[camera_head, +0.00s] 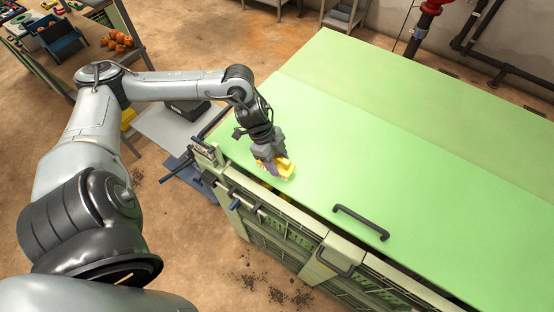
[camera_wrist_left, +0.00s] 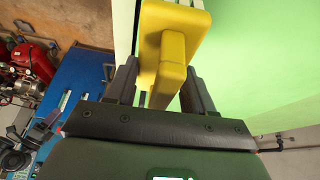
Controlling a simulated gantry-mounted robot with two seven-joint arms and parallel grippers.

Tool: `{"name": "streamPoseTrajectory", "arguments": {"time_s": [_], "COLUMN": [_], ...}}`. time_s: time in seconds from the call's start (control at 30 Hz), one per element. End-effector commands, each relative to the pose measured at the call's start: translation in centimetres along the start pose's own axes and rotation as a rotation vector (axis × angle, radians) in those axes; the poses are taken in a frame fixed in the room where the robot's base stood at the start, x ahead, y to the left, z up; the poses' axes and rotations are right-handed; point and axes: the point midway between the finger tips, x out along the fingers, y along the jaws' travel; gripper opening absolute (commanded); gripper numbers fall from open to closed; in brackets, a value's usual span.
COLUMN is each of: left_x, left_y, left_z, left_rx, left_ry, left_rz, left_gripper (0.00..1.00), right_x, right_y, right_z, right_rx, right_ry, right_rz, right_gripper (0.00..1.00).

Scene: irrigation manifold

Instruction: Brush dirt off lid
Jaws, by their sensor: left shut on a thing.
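The green lid (camera_head: 335,135) is a large flat panel over a slatted crate-like box. My left gripper (camera_head: 270,165) is over the lid's near left corner. It is shut on a yellow brush (camera_head: 284,167), whose lower side is at or just above the lid; contact is hard to tell. In the left wrist view the yellow brush (camera_wrist_left: 172,45) sits between the two dark fingers, with the green lid (camera_wrist_left: 260,70) to its right. Its bristles are hidden there. No dirt is clear on the visible lid surface. My right gripper is not in view.
A black handle (camera_head: 361,222) stands up from the lid near its front edge. The slatted box front (camera_head: 285,235) has clamps and bars at its left corner. Dark dirt (camera_head: 278,295) lies on the floor in front. A workbench (camera_head: 75,62) stands at the upper left.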

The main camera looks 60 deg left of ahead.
Motion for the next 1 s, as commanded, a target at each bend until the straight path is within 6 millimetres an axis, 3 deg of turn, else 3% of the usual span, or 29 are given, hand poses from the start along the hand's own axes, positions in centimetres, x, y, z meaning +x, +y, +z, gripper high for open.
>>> {"name": "streamPoseTrajectory", "arguments": {"time_s": [0.13,0.4,1.0], "left_x": [-1.7,-3.2,-3.5], "left_y": [-0.1,-0.1,-0.3], "left_z": [-0.8,-1.5,-1.7], "left_rx": [0.001,0.004,0.0], "left_ry": [0.001,0.002,0.001], "left_rz": [-0.001,0.0,-0.002], "left_gripper": [0.24,0.24,0.24], "right_x": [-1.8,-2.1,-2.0], "right_y": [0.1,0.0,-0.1], "right_z": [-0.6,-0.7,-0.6], "right_rx": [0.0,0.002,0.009], "right_ry": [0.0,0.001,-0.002], "right_rz": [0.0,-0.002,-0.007], "right_gripper": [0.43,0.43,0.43]}}
